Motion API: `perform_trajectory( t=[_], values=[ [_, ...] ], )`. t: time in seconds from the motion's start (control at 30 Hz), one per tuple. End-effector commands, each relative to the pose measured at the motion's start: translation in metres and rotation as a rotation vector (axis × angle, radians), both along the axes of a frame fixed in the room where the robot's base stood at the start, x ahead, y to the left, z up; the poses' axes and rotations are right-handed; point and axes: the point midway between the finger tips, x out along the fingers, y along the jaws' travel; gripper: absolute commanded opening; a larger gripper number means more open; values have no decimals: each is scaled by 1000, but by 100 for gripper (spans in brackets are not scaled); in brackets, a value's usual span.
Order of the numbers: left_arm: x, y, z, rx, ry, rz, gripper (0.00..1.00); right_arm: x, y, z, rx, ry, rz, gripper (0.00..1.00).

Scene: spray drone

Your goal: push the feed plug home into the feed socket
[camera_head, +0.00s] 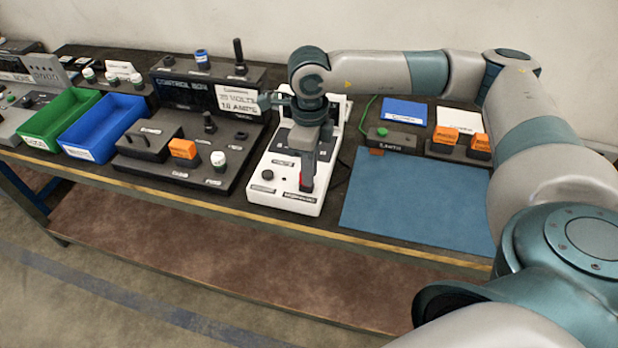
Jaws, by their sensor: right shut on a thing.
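My right gripper (307,168) points down over the front part of a white board (264,190) that carries labels and a dark knob. It is shut on a small dark and red piece (306,183), most likely the feed plug, mostly hidden by the fingers. The piece is low over the board near its front edge label. The feed socket is not clearly visible, and I cannot tell whether the plug touches it or how deep it sits. My left gripper is not in view.
Left of the board stand a dark panel (236,172) with knobs and an orange block, a control box (181,90), a blue bin (88,142) and a green bin (42,133). A bare blue mat (410,198) lies right, with orange plugs (479,146) behind it.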

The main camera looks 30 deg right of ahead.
Motion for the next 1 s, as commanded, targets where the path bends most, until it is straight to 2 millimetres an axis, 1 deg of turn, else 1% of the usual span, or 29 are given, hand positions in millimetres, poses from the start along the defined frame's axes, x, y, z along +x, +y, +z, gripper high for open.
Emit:
perform_trajectory(
  t=[0.03, 1.0],
  values=[
    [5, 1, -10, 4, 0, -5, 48, 2, -1, -6, -1, -6, -2, 0],
    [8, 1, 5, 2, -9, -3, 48, 1, 0, 28, 1, -3, 0, 0]
  ],
)
